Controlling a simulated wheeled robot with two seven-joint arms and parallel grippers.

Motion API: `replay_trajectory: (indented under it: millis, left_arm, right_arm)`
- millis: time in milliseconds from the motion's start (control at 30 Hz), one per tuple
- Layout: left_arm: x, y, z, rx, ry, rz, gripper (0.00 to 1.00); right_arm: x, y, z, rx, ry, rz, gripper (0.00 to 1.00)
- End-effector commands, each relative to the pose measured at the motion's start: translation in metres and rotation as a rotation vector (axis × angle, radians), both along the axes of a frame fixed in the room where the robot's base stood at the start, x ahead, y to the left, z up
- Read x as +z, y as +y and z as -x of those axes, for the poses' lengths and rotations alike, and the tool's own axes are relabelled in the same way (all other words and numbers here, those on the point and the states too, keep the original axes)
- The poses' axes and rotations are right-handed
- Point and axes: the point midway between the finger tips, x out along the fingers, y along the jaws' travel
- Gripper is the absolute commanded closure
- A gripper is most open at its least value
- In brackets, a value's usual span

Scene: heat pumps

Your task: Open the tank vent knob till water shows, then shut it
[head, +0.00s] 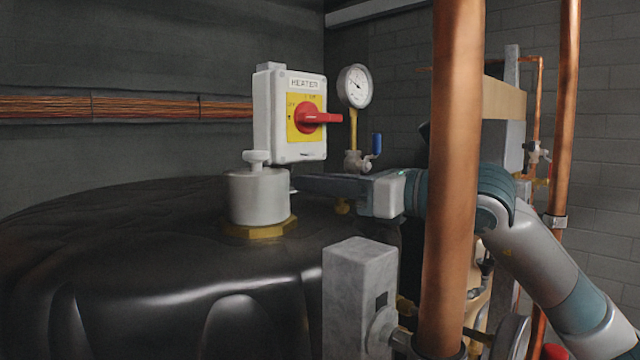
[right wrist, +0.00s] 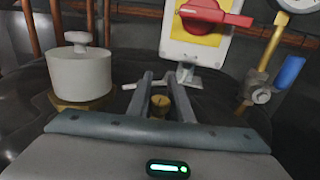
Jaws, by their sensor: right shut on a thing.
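A white vent body (head: 259,197) with a small cap on top stands on a brass base on the dark tank (head: 160,290). It also shows at the left of the right wrist view (right wrist: 78,77). My right gripper (head: 297,183) reaches in from the right, its fingertips close beside the vent body. In the right wrist view the fingers (right wrist: 164,76) are shut on a small pale metal piece (right wrist: 186,77), apparently the vent knob, mostly hidden by them. A brass fitting (right wrist: 160,103) shows between and below the fingers. I see no water. My left gripper is not in view.
A heater switch box (head: 290,115) with a red handle stands just behind the fingers. A pressure gauge (head: 354,86) and a blue-handled valve (head: 376,146) are right of it. A thick copper pipe (head: 454,180) stands in front of my right arm. A grey block (head: 359,290) stands nearer.

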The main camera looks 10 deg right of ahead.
Motion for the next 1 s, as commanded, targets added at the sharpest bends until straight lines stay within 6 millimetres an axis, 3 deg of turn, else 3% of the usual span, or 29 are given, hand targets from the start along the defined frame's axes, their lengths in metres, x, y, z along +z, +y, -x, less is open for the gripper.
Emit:
replay_trajectory:
  millis: [367,1000]
  left_arm:
    - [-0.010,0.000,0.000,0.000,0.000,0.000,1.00]
    - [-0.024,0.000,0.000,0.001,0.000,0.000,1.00]
  right_arm:
    - [-0.001,0.003,0.004,0.159,0.002,-0.004,1.00]
    - [0.002,0.010,0.020,0.637,-0.001,-0.007,1.00]
